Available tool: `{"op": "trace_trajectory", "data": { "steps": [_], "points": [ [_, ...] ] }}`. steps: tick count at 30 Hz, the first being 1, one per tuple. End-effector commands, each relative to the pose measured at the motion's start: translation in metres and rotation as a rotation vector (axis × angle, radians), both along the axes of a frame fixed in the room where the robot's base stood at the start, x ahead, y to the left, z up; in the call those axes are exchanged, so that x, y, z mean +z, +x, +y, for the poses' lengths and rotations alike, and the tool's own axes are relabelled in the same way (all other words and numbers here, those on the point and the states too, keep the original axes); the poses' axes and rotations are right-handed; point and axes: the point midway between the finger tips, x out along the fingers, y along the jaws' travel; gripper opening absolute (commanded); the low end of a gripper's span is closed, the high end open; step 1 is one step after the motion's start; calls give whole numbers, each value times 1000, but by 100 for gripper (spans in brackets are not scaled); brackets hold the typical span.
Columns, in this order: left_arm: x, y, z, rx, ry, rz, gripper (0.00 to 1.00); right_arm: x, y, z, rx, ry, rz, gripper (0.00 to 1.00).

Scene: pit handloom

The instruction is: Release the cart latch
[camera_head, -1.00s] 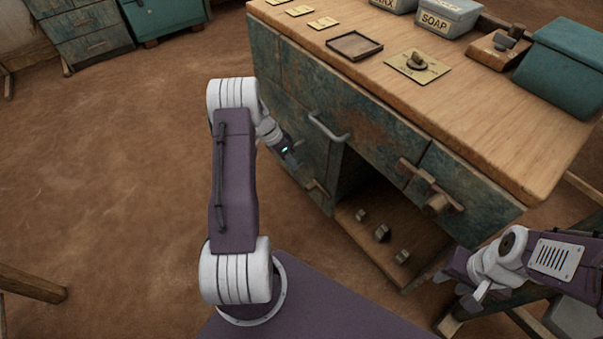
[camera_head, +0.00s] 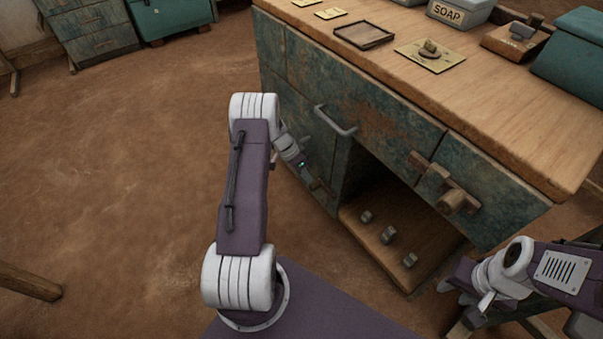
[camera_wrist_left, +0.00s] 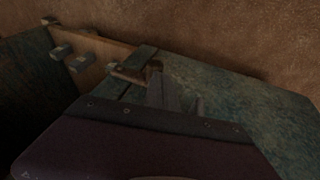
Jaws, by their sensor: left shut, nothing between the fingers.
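The cart is a weathered teal cabinet (camera_head: 365,110) with a wooden top. A small wooden latch piece (camera_head: 322,190) sits low on its left front panel. In the left wrist view a wooden bar with a dark flat end (camera_wrist_left: 135,66) lies at the panel edge. My left gripper (camera_head: 308,177) is low in front of this panel, close to the latch piece; its shut fingers (camera_wrist_left: 165,92) are just beside the bar. I cannot tell whether they touch. A larger wooden latch with a round knob (camera_head: 445,188) is on the right front.
A grey bar handle (camera_head: 336,122) sticks out above my left gripper. Below is an open bay with a wooden shelf (camera_head: 375,215) and several small blocks. A tray (camera_head: 364,35), a brass plate with a knob (camera_head: 430,54) and a soap box (camera_head: 458,12) stand on top.

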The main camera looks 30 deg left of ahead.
Motion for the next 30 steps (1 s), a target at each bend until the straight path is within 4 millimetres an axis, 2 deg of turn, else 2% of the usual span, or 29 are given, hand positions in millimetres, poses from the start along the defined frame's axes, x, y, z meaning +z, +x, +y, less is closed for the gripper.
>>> {"op": "trace_trajectory", "data": {
  "steps": [12,18,30],
  "points": [
    [-5,1,-2,0,1,0,0,-3,0,0,0,0,0,36],
    [-21,2,0,0,0,0,0,-13,0,0,0,0,0,36],
    [-14,2,1,0,1,0,0,-8,0,0,0,0,0,36]
  ]
}}
